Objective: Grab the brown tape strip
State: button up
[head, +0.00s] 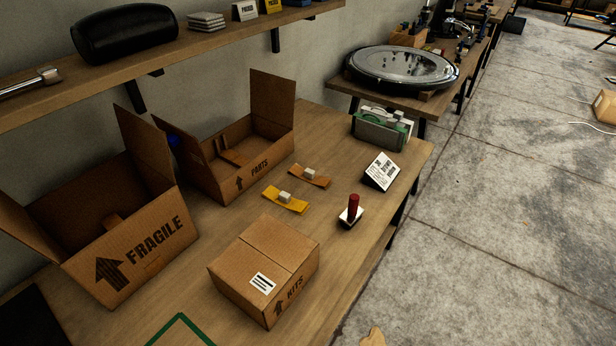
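The brown tape strip (321,181) lies on the wooden workbench, right of the open box marked with an arrow. A small pale block (309,174) sits on its middle, and its ends curl up slightly. A similar yellow strip (295,206) with its own pale block lies just in front and to the left. My gripper is not in view.
Open boxes (150,255) (262,170) stand on the left and behind; a closed box (265,262) stands in front. A red-handled tool (354,208), a white card (382,171) and a green-and-grey device (381,129) are to the right. A shelf (190,52) overhangs the back.

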aim_at(308, 175)
jog(key=i+l+u, duration=0.3)
jog(key=i, duration=0.25)
jog(key=i+l+u, duration=0.25)
jog(key=i+l, duration=0.25)
